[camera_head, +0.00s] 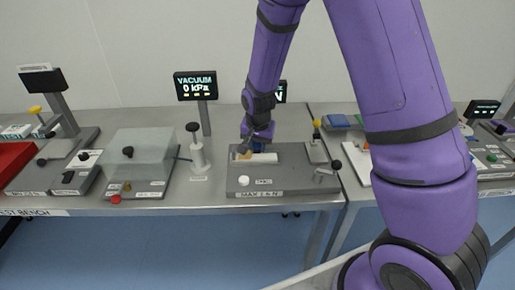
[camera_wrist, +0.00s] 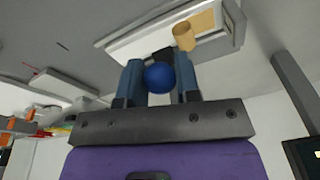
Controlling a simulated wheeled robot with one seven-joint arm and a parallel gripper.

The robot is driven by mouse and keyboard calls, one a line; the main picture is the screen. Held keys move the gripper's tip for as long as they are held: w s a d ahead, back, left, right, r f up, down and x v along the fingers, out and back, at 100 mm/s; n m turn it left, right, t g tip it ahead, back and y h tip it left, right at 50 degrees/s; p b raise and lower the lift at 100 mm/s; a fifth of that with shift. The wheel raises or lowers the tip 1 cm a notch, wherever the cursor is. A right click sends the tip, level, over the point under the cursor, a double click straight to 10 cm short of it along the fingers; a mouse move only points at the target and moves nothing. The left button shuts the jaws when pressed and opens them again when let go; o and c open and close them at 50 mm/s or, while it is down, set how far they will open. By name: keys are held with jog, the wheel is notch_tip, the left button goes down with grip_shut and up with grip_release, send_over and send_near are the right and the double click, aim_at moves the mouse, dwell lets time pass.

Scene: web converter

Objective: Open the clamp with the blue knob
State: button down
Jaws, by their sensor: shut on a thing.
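My gripper (camera_head: 257,146) reaches down over the left part of a grey test fixture (camera_head: 293,178) on the bench. In the wrist view, the two dark blue-grey fingers of my gripper (camera_wrist: 158,66) are shut on the round blue knob (camera_wrist: 159,78), one finger on each side. Just beyond the knob lie a pale block (camera_wrist: 158,40) and a tan cylinder (camera_wrist: 184,36). In the head view, my gripper mostly hides the knob. The pale strip (camera_head: 264,158) and a tan part (camera_head: 243,155) show beside it. I cannot tell how far the clamp is open.
A black-knobbed lever (camera_head: 337,165) and a white button (camera_head: 244,180) sit on the fixture. A yellow-topped post (camera_head: 317,124) stands at its right. A white valve with a black knob (camera_head: 193,128) and a vacuum display (camera_head: 195,86) stand left. A clear-lidded box (camera_head: 143,155) is farther left.

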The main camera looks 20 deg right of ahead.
jog(key=w+r+g, duration=0.1)
jog(key=g, duration=0.1)
jog(key=w+d+r+g+y, duration=0.1)
jog(key=g, duration=0.1)
jog(key=shift+w, duration=0.3)
jog(key=shift+w+d+r+g+y, duration=0.2)
jog(key=shift+w+g+y, duration=0.3)
jog(key=shift+g, duration=0.45)
jog(key=shift+w+d+r+g+y, duration=0.1)
jog(key=shift+w+r+g+y, duration=0.15)
jog(key=shift+w+g, duration=0.55)
jog(key=shift+s+g, duration=0.15)
jog(key=shift+g, duration=0.1)
jog(key=c, duration=0.8)
grip_release()
